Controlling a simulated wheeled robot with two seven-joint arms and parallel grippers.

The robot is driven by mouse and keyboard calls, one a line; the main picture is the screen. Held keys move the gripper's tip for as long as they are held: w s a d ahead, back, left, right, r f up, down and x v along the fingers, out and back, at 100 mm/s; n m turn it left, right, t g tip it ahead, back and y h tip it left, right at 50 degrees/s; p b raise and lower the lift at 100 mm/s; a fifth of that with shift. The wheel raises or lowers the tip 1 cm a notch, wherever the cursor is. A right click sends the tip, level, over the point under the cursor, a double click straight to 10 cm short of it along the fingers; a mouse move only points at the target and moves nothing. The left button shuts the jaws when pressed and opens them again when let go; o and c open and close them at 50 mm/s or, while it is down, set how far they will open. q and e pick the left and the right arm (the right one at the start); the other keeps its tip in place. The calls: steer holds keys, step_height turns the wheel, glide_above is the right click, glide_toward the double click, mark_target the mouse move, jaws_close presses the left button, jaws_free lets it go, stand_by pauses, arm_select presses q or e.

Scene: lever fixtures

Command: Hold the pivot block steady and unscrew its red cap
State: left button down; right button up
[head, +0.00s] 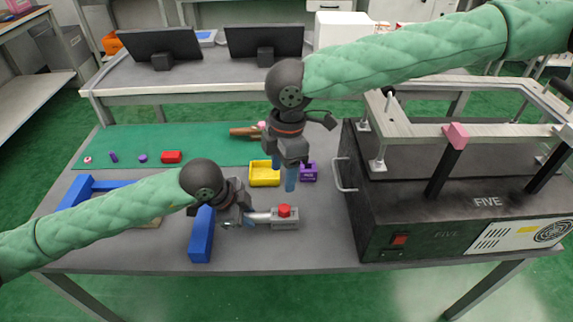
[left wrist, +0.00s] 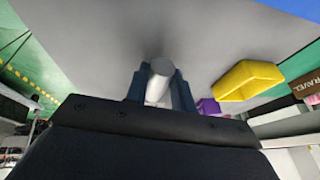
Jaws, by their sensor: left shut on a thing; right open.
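The pivot block (head: 284,224) is a small grey block on the table's front middle, with the red cap (head: 284,210) on top. A pale grey rod (head: 261,217) sticks out of its left side. My left gripper (head: 249,219) is shut on this rod, left of the block. In the left wrist view the rod (left wrist: 158,80) stands between the dark blue fingers of my left gripper (left wrist: 160,88); the cap does not show there. My right gripper (head: 284,178) is open and empty, its blue fingers pointing down above and behind the cap, apart from it.
A yellow bin (head: 264,178) and a purple box (head: 309,173) stand behind the block. A blue bar (head: 201,236) lies left of my left gripper. A large black case (head: 400,205) stands close on the right. Small parts lie on the green mat (head: 205,140).

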mark_target(287, 209)
steer(key=f+m, duration=0.3)
steer(key=f, duration=0.1)
steer(key=f+m, duration=0.8)
steer(key=shift+w+d+f+t+h, duration=0.2)
steer(key=shift+d+f+t+h, duration=0.1)
steer(key=shift+d+f+h, duration=0.1)
stand_by(0.5)
steer(key=c, duration=1)
steer(key=o, duration=1.1)
steer(key=shift+c, duration=0.2)
steer(key=shift+r, duration=0.1)
